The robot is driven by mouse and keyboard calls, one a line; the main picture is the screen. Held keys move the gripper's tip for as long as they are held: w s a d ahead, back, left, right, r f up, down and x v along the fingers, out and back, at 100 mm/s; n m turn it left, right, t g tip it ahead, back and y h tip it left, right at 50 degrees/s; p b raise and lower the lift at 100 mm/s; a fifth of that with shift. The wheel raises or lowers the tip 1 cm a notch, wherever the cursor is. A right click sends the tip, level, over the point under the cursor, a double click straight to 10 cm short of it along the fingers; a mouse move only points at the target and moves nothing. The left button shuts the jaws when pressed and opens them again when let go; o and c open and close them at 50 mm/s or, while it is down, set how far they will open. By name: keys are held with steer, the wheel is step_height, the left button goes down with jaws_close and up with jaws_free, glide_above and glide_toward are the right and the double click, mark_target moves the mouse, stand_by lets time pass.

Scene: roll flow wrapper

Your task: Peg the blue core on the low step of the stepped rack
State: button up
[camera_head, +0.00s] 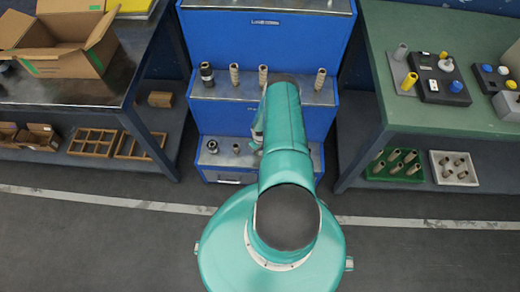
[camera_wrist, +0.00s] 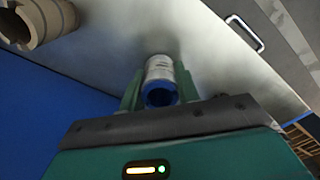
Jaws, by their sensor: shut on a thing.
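The blue core (camera_wrist: 160,80) is a short pale tube with a blue inside, held between the two fingers of my gripper (camera_wrist: 160,90) in the wrist view. The stepped rack (camera_head: 262,122) is blue with bare metal treads. Its low step (camera_head: 225,158) is at the bottom, and my gripper (camera_head: 257,135) is just above or at its middle. A dark piece (camera_head: 212,146) and a small peg or core (camera_head: 237,149) stand on that step, left of my gripper. My arm hides part of the step. I cannot tell whether the blue core sits on a peg.
A tan core (camera_wrist: 38,20) stands close by in the wrist view. Several cores, one tan (camera_head: 235,75), and a dark piece (camera_head: 207,73) stand on the middle step. A green table (camera_head: 440,120) is at right, a dark workbench (camera_head: 80,92) at left. The floor is clear.

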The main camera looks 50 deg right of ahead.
steer(key=o, duration=1.5)
steer(key=shift+r, duration=3.95)
steer(key=shift+s, duration=0.1)
